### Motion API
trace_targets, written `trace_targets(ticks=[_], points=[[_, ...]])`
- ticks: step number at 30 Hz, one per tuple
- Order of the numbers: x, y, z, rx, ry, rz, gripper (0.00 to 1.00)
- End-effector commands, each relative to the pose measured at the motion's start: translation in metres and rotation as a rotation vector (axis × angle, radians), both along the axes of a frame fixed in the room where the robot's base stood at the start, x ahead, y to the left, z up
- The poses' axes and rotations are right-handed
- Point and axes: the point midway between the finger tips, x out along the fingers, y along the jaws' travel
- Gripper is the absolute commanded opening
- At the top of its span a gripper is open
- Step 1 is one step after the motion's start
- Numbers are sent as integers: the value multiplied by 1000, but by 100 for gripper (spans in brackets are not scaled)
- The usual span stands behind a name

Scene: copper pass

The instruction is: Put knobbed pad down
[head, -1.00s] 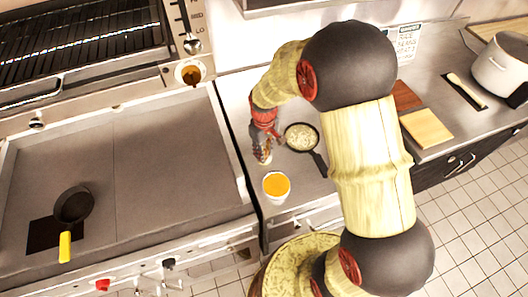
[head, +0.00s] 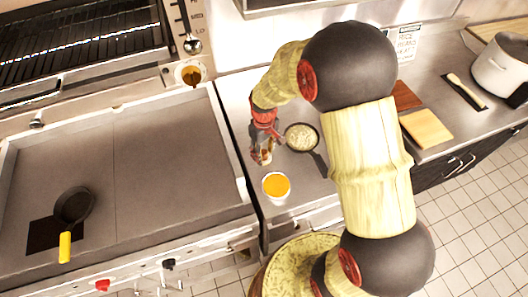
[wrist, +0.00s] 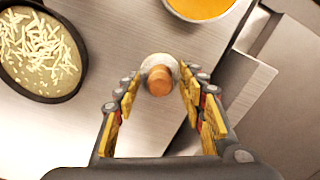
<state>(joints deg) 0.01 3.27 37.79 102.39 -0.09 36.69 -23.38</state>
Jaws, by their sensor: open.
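The knobbed pad, with a round brown knob (wrist: 158,80) over a pale disc, shows at the middle of the wrist view. It sits over the steel counter, between the tips of my gripper (wrist: 155,88). My gripper's fingers are spread, one on each side, with gaps seen beside the knob. The pad's underside is hidden, so its contact with the counter is not clear. In the head view my gripper (head: 263,156) points down at the counter's left part, and the pad is small and partly hidden there.
A dark pan of pale shreds (head: 301,137) lies close to the right of my gripper. A white tub of orange contents (head: 276,186) stands just in front. The flat griddle (head: 165,150) is to the left, with a small yellow-handled pan (head: 73,205) on it.

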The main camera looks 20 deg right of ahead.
Motion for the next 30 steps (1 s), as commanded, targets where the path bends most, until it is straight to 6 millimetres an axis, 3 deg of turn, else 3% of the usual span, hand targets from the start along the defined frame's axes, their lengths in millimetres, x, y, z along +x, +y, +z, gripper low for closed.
trace_targets(ticks=[5, 15, 26, 30], points=[[2, 0, 24, 0, -5, 0, 41], [1, 0, 92, 0, -4, 0, 41], [-3, 0, 133, 0, -17, -11, 41], [-22, 0, 179, 3, -89, -63, 41]])
